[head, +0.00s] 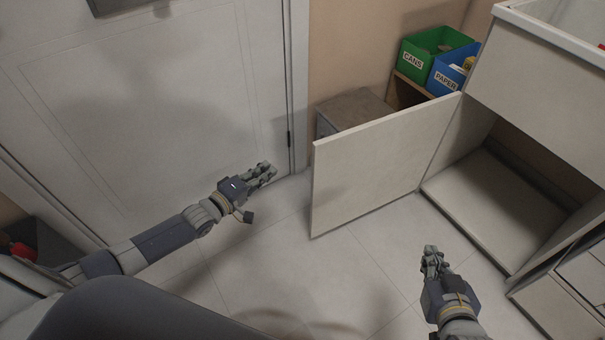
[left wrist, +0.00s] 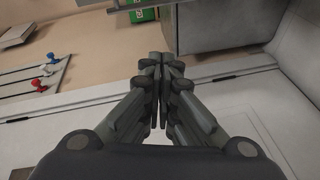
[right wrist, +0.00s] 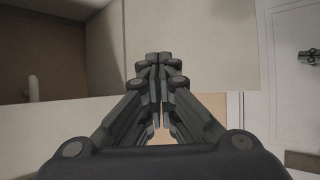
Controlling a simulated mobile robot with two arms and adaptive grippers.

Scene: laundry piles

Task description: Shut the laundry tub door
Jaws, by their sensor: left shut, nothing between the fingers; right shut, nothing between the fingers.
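The laundry tub door (head: 378,163) is a plain off-white panel that stands wide open, swung out from the tub cabinet on the right. The cabinet's inside (head: 495,205) is bare and open to view. My left gripper (head: 268,171) is shut and empty, to the left of the door's free edge and apart from it. My right gripper (head: 430,251) is shut and empty, below and right of the door, in front of the cabinet opening. The right wrist view shows the right gripper's closed fingers (right wrist: 159,58) against pale panels. The left wrist view shows the left fingers closed (left wrist: 163,58).
A green cans bin (head: 432,50) and a blue paper bin (head: 452,75) stand behind the door. A grey box (head: 354,108) is beside them. A white room door (head: 150,100) is at left. Drawers (head: 570,300) are at lower right. Tiled floor (head: 350,270) between my grippers is clear.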

